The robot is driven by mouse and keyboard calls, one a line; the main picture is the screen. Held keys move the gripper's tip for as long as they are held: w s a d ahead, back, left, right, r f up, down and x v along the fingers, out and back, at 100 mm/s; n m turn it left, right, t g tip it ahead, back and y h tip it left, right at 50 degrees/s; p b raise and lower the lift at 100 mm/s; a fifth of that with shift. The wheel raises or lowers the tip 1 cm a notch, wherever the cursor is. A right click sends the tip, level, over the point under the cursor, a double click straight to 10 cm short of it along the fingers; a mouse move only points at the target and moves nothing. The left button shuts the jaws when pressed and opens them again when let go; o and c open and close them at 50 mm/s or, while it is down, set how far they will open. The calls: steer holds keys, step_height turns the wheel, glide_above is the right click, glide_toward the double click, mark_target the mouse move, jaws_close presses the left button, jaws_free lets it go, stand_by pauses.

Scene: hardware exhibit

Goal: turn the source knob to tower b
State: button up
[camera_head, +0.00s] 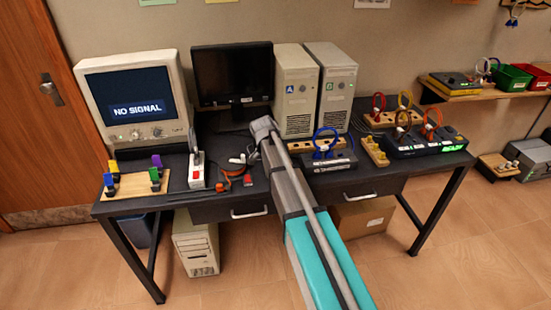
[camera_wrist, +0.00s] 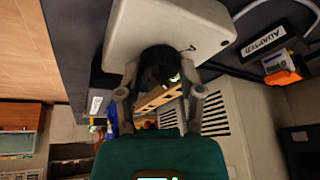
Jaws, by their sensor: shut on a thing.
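In the wrist view, my gripper (camera_wrist: 159,72) has its two fingers on either side of a dark round knob (camera_wrist: 157,62) on a pale grey box (camera_wrist: 175,18), and is shut on it. The knob's pointer and markings are hidden. In the head view, my arm reaches over the desk and covers the box and knob. Two beige towers stand at the back: one with a blue A label (camera_head: 297,95) and one with a green label (camera_head: 336,95), its letter hard to read. The beige CRT monitor (camera_head: 133,95) reads "NO SIGNAL".
A dark flat monitor (camera_head: 232,75) stands behind my arm. A power strip (camera_head: 197,172) and a wooden board with coloured plugs (camera_head: 136,184) lie left on the desk. Cable racks (camera_head: 380,119) and a black device (camera_head: 428,141) fill the right side. In the wrist view, an orange-and-white adapter (camera_wrist: 281,68) is near the box.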

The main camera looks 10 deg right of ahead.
steer(key=shift+s, duration=0.1)
steer(key=o, duration=1.1)
steer(key=shift+o, duration=0.2)
